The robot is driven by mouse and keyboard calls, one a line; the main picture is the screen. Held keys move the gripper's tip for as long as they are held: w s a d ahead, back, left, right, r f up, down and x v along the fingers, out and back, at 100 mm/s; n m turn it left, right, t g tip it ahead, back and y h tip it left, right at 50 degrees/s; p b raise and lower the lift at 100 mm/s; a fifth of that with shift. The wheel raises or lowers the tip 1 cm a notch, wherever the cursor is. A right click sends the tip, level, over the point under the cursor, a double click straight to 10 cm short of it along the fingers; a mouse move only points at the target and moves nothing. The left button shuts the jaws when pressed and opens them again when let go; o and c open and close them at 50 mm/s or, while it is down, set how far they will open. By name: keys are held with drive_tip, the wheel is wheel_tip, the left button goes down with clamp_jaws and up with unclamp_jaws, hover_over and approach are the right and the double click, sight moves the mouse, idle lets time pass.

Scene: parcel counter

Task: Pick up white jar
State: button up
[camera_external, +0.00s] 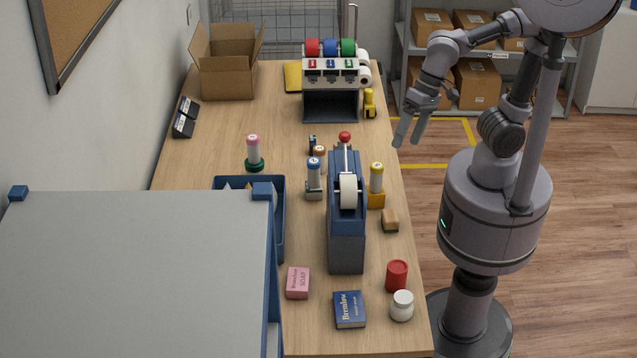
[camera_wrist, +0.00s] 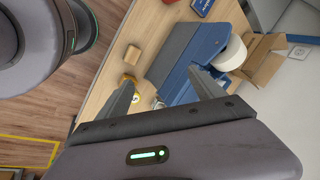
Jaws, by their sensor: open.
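The white jar (camera_external: 402,306) stands upright near the front right corner of the wooden counter (camera_external: 306,235) in the external view, just in front of a red can (camera_external: 397,275). My gripper (camera_external: 408,133) is in the air beside the counter's right edge, farther back and well away from the jar. It points down, and its two fingers are apart with nothing between them. In the wrist view my gripper (camera_wrist: 170,90) also shows open and empty, with the counter beyond it. I cannot make out the white jar in the wrist view.
A blue box (camera_external: 350,309) lies left of the jar, with a pink soap box (camera_external: 298,283) farther left. A tall blue tape dispenser (camera_external: 346,240) stands behind them. A small wooden block (camera_external: 390,220) sits near the right edge. An open carton (camera_external: 229,75) stands at the back.

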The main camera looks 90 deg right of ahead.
drive_tip(key=w+a+m+g+p, duration=0.1)
drive_tip(key=w+a+m+g, duration=0.15)
drive_tip(key=w+a, duration=0.4)
drive_tip(key=m+g+h+p, duration=0.1)
drive_tip(key=m+h+p, duration=0.15)
drive_tip(key=m, duration=0.65)
approach(403, 297)
wheel_tip(403, 297, down, 7)
drive_tip(key=b, duration=0.4)
drive_tip(key=shift+w+a+f, duration=0.1)
drive_tip(key=shift+w+f, duration=0.05)
drive_tip(key=shift+f, duration=0.05)
wheel_tip(403, 297, down, 6)
drive_tip(key=b, duration=0.3)
drive_tip(key=shift+f, duration=0.1)
drive_tip(key=shift+c, duration=0.9)
drive_tip(key=c, duration=1.4)
